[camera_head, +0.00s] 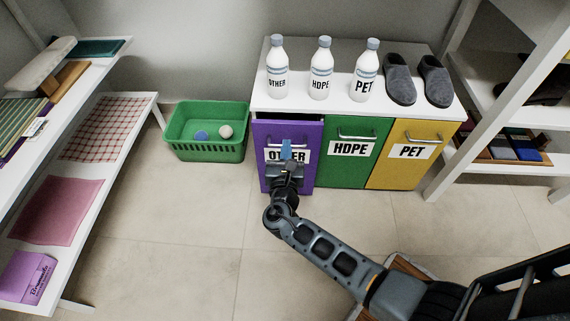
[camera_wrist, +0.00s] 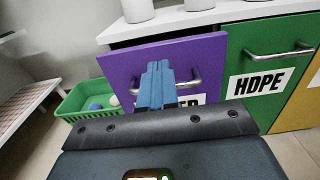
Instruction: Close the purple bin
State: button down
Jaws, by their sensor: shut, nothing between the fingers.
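The purple bin (camera_head: 291,131) is the left of three bin fronts in a white cabinet and carries a white OTHER label. Its front stands out a little from the cabinet, with a dark gap along its top edge. In the wrist view, the purple front (camera_wrist: 205,55) is tilted across the picture, with a metal handle (camera_wrist: 193,79) on it. My gripper (camera_head: 286,150) is shut and empty, with its blue fingers in front of the purple front at the handle. In the wrist view, the fingers (camera_wrist: 156,80) overlap the handle; I cannot tell whether they touch it.
The green HDPE bin (camera_head: 353,165) and yellow PET bin (camera_head: 405,168) are flush to the right. Several items, including a white OTHER bottle (camera_head: 277,85), stand on the cabinet top. A green basket (camera_head: 205,153) is on the floor left. Floor in front is clear.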

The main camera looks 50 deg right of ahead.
aim_at(288, 125)
jog(key=shift+b+x, duration=0.7)
jog(key=shift+x, duration=2.25)
jog(key=b+x, duration=0.1)
jog(key=x, duration=0.1)
jog(key=shift+w+d, duration=0.2)
jog(key=shift+d, duration=0.05)
